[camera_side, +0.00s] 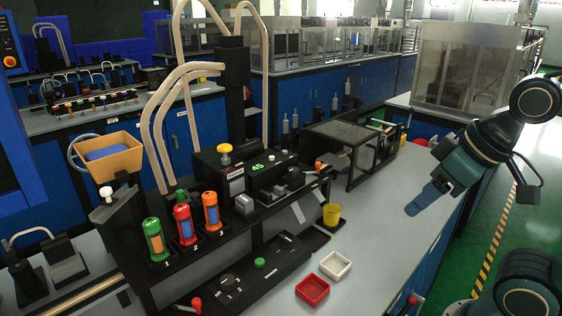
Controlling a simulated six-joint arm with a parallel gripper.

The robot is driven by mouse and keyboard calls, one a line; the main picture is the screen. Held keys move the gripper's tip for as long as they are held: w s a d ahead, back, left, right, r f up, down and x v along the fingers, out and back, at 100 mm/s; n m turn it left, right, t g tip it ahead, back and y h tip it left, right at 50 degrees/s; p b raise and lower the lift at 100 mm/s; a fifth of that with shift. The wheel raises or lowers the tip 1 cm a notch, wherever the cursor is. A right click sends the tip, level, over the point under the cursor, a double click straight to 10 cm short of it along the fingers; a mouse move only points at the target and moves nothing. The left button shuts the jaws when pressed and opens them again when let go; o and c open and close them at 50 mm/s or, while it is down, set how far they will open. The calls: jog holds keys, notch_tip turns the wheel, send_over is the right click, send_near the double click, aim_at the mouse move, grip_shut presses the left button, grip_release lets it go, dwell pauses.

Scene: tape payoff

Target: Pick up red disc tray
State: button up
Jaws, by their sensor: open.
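The red disc tray (313,290) is a small, square, open-topped red tray. It lies on the grey bench top near the front, and it looks empty. My gripper (413,208) is at the right, raised above the bench, up and to the right of the red tray and well apart from it. Its blue fingers point down and to the left. The gap between the fingers is hard to make out from this side. I see nothing held in it.
A white tray (335,265) sits just behind the red one, close to it. A yellow cup (331,214) stands farther back. A black control panel (262,275) with a green button is left of the trays. The bench right of the trays is clear.

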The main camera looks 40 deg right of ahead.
jog(key=shift+o, duration=1.4)
jog(key=w+a+f+n+g+y, duration=0.1)
jog(key=w+f+n+g+y, duration=0.3)
jog(key=w+f+n, duration=0.9)
jog(key=w+n+g, duration=0.1)
jog(key=w+n, duration=0.1)
jog(key=n, duration=0.3)
jog(key=shift+g+y, duration=0.3)
jog(key=shift+a+f, duration=0.1)
jog(key=shift+x, duration=4.2)
